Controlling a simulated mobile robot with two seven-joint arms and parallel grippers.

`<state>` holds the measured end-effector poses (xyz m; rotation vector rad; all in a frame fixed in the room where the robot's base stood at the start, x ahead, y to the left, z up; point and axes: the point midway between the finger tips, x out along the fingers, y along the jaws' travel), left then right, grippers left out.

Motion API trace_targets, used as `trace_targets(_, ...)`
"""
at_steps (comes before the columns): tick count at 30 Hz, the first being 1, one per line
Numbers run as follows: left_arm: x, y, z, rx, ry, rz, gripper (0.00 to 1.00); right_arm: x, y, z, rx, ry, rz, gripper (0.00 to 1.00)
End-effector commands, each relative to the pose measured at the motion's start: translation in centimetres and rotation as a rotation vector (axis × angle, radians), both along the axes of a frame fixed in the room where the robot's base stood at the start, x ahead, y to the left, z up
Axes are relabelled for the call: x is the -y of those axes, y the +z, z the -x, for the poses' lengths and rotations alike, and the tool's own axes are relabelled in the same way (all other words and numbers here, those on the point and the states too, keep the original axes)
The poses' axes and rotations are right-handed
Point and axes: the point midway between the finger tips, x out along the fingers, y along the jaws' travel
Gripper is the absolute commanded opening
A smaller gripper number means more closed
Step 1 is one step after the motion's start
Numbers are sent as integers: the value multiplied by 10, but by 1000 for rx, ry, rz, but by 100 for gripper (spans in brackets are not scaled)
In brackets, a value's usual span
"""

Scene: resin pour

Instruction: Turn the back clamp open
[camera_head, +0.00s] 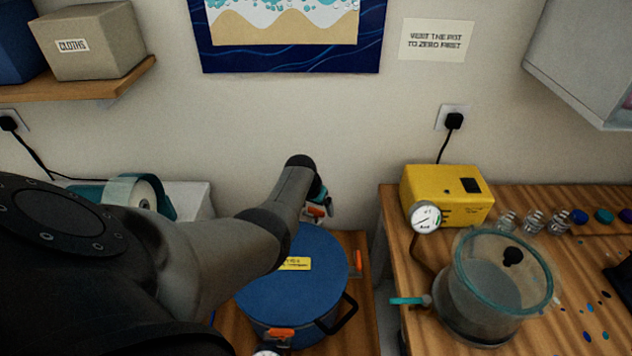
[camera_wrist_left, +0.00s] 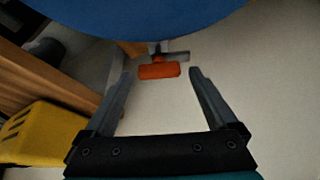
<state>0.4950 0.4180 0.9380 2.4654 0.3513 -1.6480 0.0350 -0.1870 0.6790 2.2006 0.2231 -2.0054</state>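The pot has a round blue lid (camera_head: 290,283) with a yellow label. Its rim shows at the top of the left wrist view (camera_wrist_left: 150,18). The back clamp (camera_head: 316,212), with an orange handle, is at the lid's far edge. In the left wrist view the back clamp's orange handle (camera_wrist_left: 159,71) lies crosswise near the fingertips. My left gripper (camera_head: 322,198) reaches over the lid to the back clamp, partly hidden by its own wrist. Its two fingers (camera_wrist_left: 161,76) are apart, one on each side of the handle, with gaps visible. My right gripper is not in view.
Other orange clamps sit at the lid's right (camera_head: 358,261) and front (camera_head: 281,336). A black pot handle (camera_head: 342,316) sticks out at front right. A yellow pump (camera_head: 446,194) and a clear chamber (camera_head: 492,290) stand on the right bench. The wall is close behind the pot.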

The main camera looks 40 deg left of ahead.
Motion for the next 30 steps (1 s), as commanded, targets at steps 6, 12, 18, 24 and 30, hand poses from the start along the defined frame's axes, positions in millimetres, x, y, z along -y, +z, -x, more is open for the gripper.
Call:
trace_targets(6, 0, 0, 0, 0, 1, 0, 95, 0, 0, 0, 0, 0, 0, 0)
trace_targets(12, 1, 7, 2, 0, 2, 1, 95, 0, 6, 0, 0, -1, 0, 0)
trace_targets(18, 3, 29, 10, 1, 1, 0, 95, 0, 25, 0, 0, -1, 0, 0)
trace_targets(24, 6, 51, 19, 2, 0, -1, 95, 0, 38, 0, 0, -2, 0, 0)
trace_targets(30, 9, 73, 29, 0, 0, 0, 95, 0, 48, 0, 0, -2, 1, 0)
